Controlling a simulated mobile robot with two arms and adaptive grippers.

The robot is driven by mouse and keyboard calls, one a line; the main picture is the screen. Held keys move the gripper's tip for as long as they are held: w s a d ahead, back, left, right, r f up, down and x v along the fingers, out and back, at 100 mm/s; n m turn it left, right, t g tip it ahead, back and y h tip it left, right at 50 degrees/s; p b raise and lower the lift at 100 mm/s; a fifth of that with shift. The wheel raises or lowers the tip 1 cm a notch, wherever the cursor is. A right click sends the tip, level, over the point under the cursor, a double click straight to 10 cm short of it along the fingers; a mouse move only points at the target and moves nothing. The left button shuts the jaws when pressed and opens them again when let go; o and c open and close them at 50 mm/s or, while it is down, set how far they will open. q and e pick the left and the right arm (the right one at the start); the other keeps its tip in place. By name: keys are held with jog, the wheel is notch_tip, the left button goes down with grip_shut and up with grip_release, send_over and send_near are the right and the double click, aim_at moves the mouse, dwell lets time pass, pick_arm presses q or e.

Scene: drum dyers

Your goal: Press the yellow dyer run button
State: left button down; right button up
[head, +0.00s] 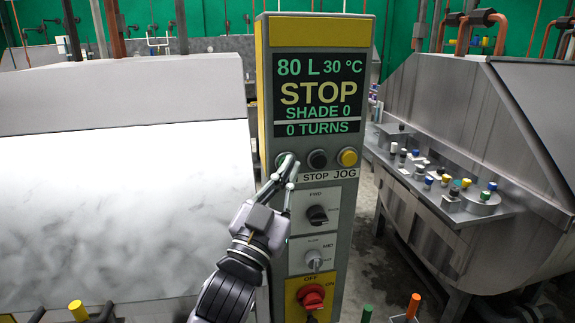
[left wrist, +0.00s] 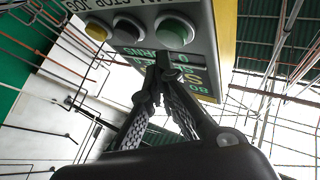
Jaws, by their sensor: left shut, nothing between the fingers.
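The dyer's control panel (head: 334,215), a grey post with yellow trim, stands upright in the middle of the head view. Its display (head: 319,95) reads 80 L, 30 °C, STOP, SHADE 0 and 0 TURNS. The green run button (head: 281,158) is at the left of the button row, partly covered by my fingers; it also shows in the left wrist view (left wrist: 176,31). My left gripper (head: 290,166) is shut and empty, its fingertips in front of the panel close to the green button. I cannot tell whether they touch. My right gripper is out of view.
A black stop button (head: 317,159) and a yellow jog button (head: 348,157) sit right of the green one. Below are a black selector (head: 317,215), a grey knob (head: 314,261) and a red switch (head: 311,297). A steel machine (head: 470,130) stands right.

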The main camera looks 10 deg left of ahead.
pick_arm(q)
jog(key=shift+w, duration=0.1)
dwell(0.7)
jog(key=shift+w+a, duration=0.15)
jog(key=shift+w, duration=0.15)
